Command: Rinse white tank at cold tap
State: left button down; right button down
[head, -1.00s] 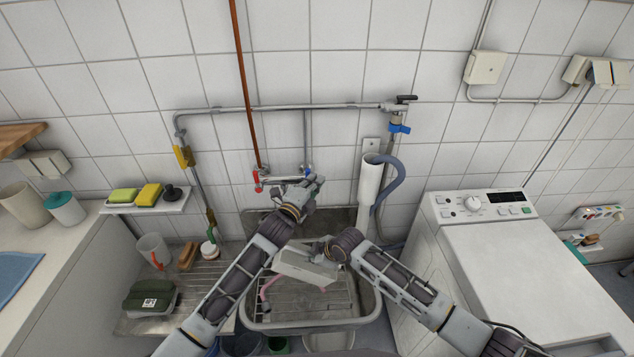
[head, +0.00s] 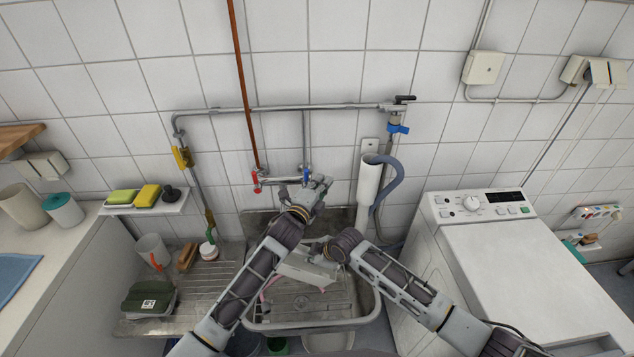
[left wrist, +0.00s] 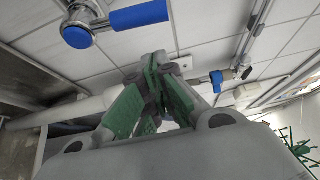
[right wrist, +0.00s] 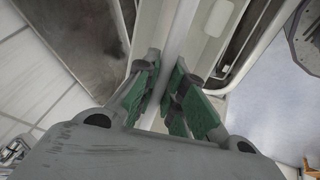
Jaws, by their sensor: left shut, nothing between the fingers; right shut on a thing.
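The white tank (head: 302,268) is held tilted over the sink basin (head: 372,305). My right gripper (head: 320,248) is shut on its upper edge; the right wrist view shows the white wall (right wrist: 183,35) between the fingers (right wrist: 167,100). Part of the tank is hidden by my left arm. The cold tap with its blue handle (head: 306,176) is on the wall above the basin; the handle also shows in the left wrist view (left wrist: 140,17). My left gripper (head: 325,182) is shut and empty just right of the cold tap, apart from the blue handle. I cannot make out any water.
The red-handled tap (head: 256,187) is left of the cold tap. A white standpipe (head: 369,182) with a grey hose stands to the right, near the washing machine (head: 520,270). A green box (head: 148,298), a brush and a clear jug (head: 152,250) occupy the left drainboard.

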aim_at(306, 178)
pick_arm(q)
jog(key=d+v, duration=0.1)
jog(key=v, duration=0.8)
jog(key=shift+s+a, duration=0.2)
jog(key=shift+s, duration=0.3)
jog(key=shift+r, duration=0.1)
jog(key=shift+s+d+m, duration=0.1)
jog(key=shift+d+m, duration=0.05)
jog(key=shift+m, duration=0.15)
dwell(0.8)
jog(key=shift+d, duration=0.1)
jog(key=shift+x, duration=5)
jog(key=shift+w+a, duration=0.2)
jog(key=shift+a, duration=0.8)
jog(key=shift+w+a, duration=0.15)
jog(key=shift+a, duration=0.85)
jog(key=shift+a, duration=0.1)
